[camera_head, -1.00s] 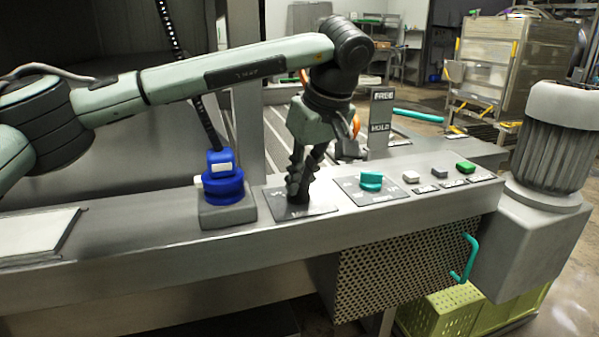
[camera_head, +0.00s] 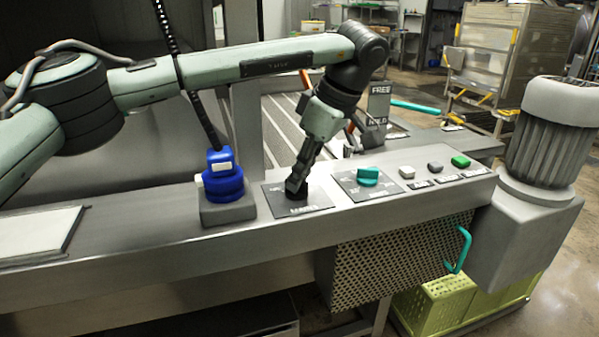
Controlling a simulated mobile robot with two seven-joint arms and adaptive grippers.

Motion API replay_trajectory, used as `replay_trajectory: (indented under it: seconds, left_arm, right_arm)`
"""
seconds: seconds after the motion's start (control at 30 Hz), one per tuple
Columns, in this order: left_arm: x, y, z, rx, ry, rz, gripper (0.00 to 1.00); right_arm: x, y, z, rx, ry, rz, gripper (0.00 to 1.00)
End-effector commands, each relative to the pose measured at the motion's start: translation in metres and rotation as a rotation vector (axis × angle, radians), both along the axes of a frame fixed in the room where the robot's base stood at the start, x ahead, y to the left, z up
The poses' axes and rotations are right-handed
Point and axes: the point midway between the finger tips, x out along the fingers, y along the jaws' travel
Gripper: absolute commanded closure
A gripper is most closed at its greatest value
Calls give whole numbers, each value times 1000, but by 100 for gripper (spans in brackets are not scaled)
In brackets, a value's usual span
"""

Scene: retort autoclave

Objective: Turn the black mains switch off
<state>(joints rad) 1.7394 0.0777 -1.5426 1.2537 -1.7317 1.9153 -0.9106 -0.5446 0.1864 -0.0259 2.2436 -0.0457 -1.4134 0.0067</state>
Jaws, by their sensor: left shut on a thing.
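The black mains switch (camera_head: 295,199) sits on a dark label plate (camera_head: 318,201) on the grey console. My left gripper (camera_head: 296,187) comes down from above and is shut on the switch. The fingers cover most of the switch, so its exact pointing direction is hard to read. My right gripper does not show.
A blue plug in a socket (camera_head: 223,176) stands left of the switch plate. A teal rotary knob (camera_head: 368,176) and grey and green buttons (camera_head: 460,161) lie to the right. A FREE/HOLD sign post (camera_head: 380,103) stands behind. A grey motor (camera_head: 552,134) stands at the right end.

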Motion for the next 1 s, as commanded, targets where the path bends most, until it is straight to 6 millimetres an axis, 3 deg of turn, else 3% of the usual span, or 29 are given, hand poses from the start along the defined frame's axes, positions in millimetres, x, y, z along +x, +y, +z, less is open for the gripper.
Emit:
replay_trajectory:
  seconds: [0.3, 0.33, 0.5, 0.8, 1.0]
  left_arm:
    - [1, 0, 1, -2, -3, 4, 100]
    - [1, 0, 1, -2, -3, 4, 84]
    - [0, 0, 1, -1, -2, 2, 67]
    - [0, -1, 3, -1, -2, 1, 67]
    - [-4, -10, 28, -1, -4, 1, 67]
  right_arm:
    - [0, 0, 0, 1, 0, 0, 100]
    - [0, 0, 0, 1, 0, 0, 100]
    - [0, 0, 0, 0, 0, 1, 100]
    - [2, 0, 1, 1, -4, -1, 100]
    - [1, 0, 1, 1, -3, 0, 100]
